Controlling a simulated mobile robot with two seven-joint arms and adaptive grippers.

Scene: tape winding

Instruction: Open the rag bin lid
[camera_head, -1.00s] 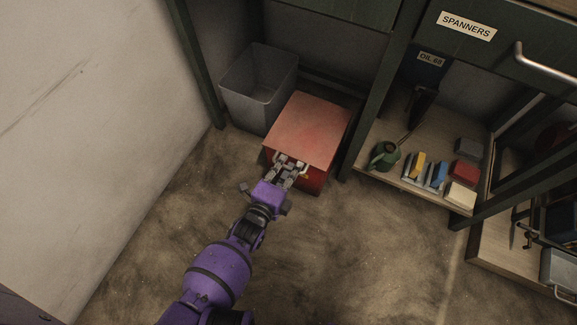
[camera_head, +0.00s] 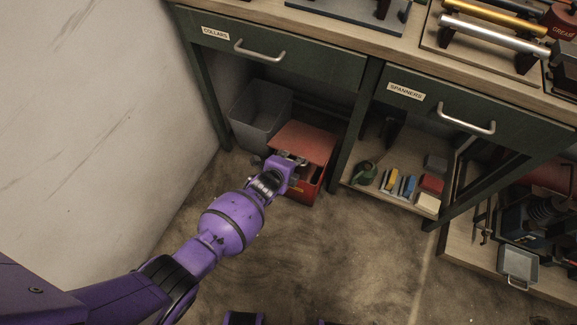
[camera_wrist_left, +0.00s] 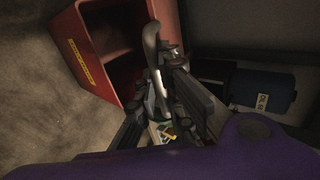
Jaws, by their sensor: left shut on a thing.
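The red rag bin (camera_head: 306,192) stands on the floor under the bench, and its lid (camera_head: 312,140) is on top. My left gripper (camera_head: 287,160) is at the lid's front edge, shut on the grey lid handle (camera_wrist_left: 150,50). In the left wrist view the lid is tilted up from the bin (camera_wrist_left: 72,50). A dark gap into the bin shows beside the handle, and a yellow strip is on the bin's wall. The bottom of the bin is too dark to make out. My right gripper is in neither view now.
A grey open bin (camera_head: 261,112) stands just left of the rag bin. A green bench leg (camera_head: 352,135) is close on its right, with a low shelf (camera_head: 385,196) beyond. Drawers hang above. The floor in front is clear.

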